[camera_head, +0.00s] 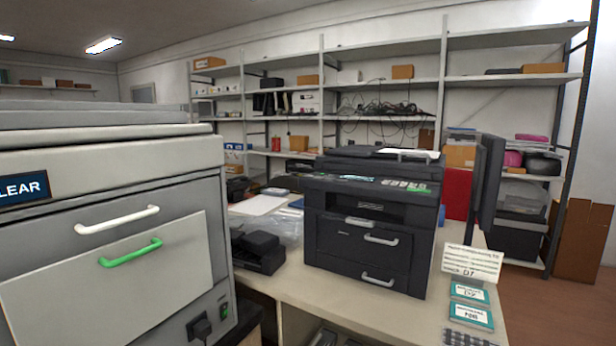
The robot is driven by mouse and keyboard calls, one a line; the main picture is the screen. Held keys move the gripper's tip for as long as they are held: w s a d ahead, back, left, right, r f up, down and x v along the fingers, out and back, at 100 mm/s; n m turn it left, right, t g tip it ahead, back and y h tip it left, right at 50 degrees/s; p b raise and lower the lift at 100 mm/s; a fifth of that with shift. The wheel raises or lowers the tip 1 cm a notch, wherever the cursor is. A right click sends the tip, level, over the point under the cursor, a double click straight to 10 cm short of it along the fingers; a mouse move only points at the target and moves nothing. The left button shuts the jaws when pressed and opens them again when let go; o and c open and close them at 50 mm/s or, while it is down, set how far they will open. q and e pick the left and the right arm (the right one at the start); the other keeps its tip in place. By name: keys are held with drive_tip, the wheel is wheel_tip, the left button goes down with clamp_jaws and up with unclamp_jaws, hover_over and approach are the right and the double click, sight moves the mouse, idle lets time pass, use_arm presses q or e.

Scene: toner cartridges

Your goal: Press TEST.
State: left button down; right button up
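A dark printer (364,232) stands on the beige desk. Its top panel carries small green and white markings (404,186), too small to read, so I cannot tell which one is TEST. Its front has two drawers with light handles (380,240). Neither of my grippers is in view.
The desk (330,298) has free room in front of the printer. A white sign (472,263) with D7 on it and two teal-edged cards (471,315) are at the right. A black device (257,252) sits left of the printer. Shelves (385,84) line the back wall.

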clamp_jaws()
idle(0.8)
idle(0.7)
